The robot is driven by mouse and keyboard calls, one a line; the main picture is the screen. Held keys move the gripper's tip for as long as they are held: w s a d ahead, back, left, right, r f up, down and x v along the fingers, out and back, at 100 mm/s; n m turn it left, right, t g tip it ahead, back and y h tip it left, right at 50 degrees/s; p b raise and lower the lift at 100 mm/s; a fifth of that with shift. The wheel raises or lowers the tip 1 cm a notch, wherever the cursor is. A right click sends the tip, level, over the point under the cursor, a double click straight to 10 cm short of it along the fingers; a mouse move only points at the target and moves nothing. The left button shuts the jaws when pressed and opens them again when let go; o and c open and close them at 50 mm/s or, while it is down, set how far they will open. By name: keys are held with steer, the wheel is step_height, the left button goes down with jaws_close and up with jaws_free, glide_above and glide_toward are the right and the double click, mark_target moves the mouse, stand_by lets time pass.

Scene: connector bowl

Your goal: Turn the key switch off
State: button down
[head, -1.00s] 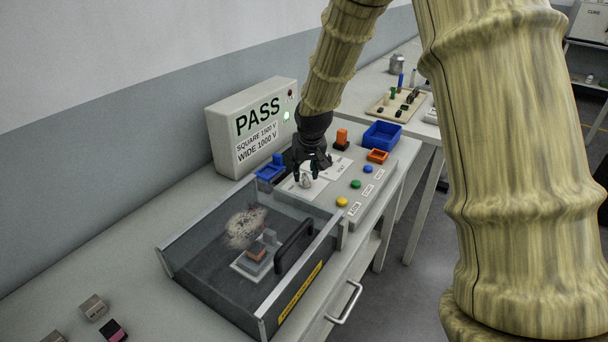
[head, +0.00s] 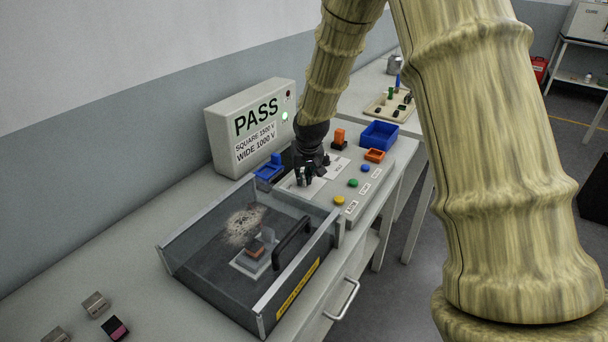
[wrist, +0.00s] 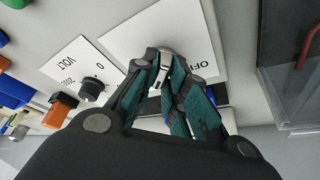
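The key switch (wrist: 160,72) is a small silver piece on a white label plate (wrist: 122,42) with part of the word OFF showing. My gripper (wrist: 164,70) is at the key in the wrist view, its teal-padded fingers closed in on either side of it. The fingertips hide much of the key, so its exact angle is hard to tell. In the head view my gripper (head: 306,180) points down onto the control panel (head: 325,208), and the key is hidden there.
A black VOLT knob (wrist: 91,89) sits beside the key plate. Yellow, green and blue buttons (head: 353,183) line the panel. A clear-lidded test box (head: 215,262) with a black handle stands in front. A PASS display (head: 250,128) stands behind. Blue (head: 380,135) and orange bins stand beyond.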

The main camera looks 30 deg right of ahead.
steer(key=shift+n+p, duration=0.35)
steer(key=shift+n, duration=0.05)
steer(key=shift+s+n+y+p, duration=0.1)
steer(key=shift+n+y+p, duration=0.4)
steer(key=shift+n+p, duration=0.3)
steer(key=n+y+p, duration=0.1)
steer(key=n+p, duration=0.1)
steer(key=n, duration=0.1)
steer(key=shift+d, duration=0.1)
steer(key=n+y+p, duration=0.1)
steer(key=n, duration=0.2)
steer(key=n+g+y+p, duration=0.1)
steer(key=n+p, duration=0.1)
steer(key=n, duration=0.1)
steer(key=shift+d+f, duration=0.1)
steer(key=n+g+y, duration=0.1)
steer(key=n, duration=0.2)
steer(key=shift+f+n, duration=0.1)
steer(key=shift+n, duration=0.2)
steer(key=shift+n+g, duration=0.6)
steer(key=shift+n, duration=0.9)
steer(key=c, duration=1.4)
jaws_free()
steer(key=shift+w, duration=0.2)
steer(key=shift+c, duration=0.2)
